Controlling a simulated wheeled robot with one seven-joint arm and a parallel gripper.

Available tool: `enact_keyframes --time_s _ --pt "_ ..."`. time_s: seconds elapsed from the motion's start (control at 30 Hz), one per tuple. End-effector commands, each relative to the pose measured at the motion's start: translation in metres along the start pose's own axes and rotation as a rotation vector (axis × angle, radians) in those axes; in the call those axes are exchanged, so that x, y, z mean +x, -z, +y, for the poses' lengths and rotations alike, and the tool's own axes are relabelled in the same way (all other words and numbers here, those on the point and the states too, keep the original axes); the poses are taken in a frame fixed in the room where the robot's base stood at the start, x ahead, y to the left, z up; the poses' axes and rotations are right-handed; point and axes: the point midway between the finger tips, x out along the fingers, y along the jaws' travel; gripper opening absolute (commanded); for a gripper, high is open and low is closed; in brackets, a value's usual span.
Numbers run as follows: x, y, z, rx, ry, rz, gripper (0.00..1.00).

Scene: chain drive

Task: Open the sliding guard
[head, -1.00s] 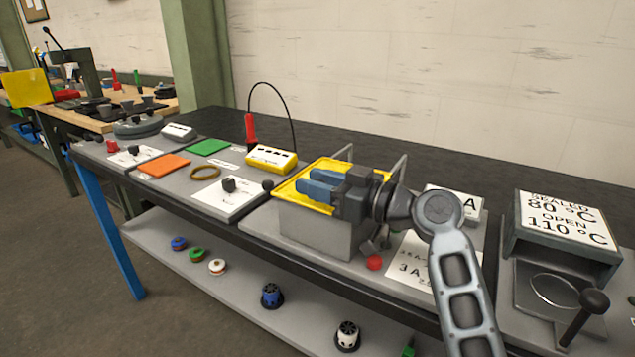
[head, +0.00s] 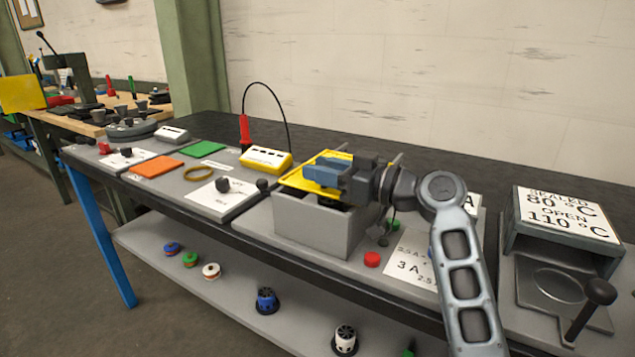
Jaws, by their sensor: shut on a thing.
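The yellow sliding guard (head: 298,180) lies on top of a grey open-topped box (head: 312,235) in the middle of the bench. My gripper (head: 322,174), with blue fingers, reaches in from the right over the guard. It is shut, and appears to hold the guard, but the gripped part is hidden by the fingers and gripper body. A dark opening (head: 335,204) shows in the box below my gripper, at the near side of the guard. My gripper body and wrist cover the right part of the guard.
A red button (head: 372,259) and a printed card (head: 405,265) lie right of the box. A yellow meter (head: 266,158) and a white panel with a knob (head: 222,198) stand at left. A heater-like unit (head: 560,230) stands at far right.

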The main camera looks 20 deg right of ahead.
Motion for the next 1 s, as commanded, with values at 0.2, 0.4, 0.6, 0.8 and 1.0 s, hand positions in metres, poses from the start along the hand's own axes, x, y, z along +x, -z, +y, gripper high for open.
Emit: enact_keyframes --time_s 0.2,0.4,0.6,0.8,1.0 --pt "0.000 0.000 0.000 0.001 0.001 -0.002 0.00" --pt "0.000 0.000 0.000 0.001 0.001 -0.002 0.51" --pt "0.000 0.000 0.000 0.000 0.000 -0.002 0.58" --pt "-0.006 -0.001 0.001 0.000 -0.001 -0.001 0.58" --pt "-0.037 -0.002 0.001 -0.001 -0.003 -0.001 0.58"
